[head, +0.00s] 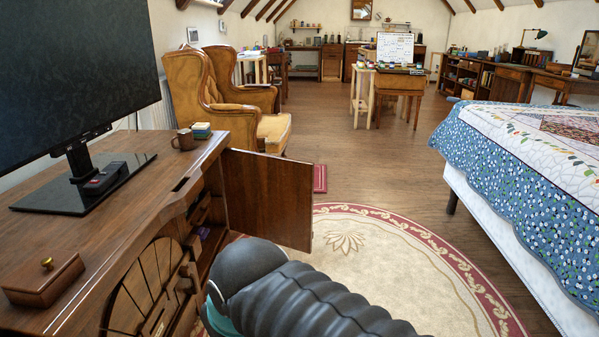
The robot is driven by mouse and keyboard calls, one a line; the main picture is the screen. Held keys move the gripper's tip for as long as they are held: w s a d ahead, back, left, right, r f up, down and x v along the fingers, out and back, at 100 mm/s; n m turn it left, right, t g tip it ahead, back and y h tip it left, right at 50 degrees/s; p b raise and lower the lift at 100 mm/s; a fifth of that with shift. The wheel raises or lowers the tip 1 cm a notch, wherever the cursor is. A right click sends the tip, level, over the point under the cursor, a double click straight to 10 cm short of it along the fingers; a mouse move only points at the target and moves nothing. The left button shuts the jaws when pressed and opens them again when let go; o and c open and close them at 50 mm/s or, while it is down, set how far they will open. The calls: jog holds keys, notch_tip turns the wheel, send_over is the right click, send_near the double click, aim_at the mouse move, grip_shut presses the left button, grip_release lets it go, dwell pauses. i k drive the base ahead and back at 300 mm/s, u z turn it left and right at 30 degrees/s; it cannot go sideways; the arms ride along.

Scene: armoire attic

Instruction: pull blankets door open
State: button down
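A dark wooden cabinet (85,232) stands at the left. A flat wooden door (268,198) at its far end stands swung out from the front, with dark open shelves beside it. Nearer, a panel with a fan pattern of slats (150,285) is in the cabinet front; I cannot tell whether it is shut. No label naming blankets can be read on either. My dark ribbed arm reaches in from the bottom towards the cabinet front, below the open door. My gripper's fingers are not visible, so any contact with the cabinet is hidden.
A television (75,75), a mug (184,139) and a small wooden box (43,281) stand on the cabinet. A round rug (400,255) covers the floor, with a bed (530,150) at the right and an armchair (205,95) beyond. Floor between them is clear.

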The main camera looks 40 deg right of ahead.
aim_at(268, 197)
jog(key=z, duration=0.6)
jog(key=i, duration=0.9)
jog(key=u, duration=0.15)
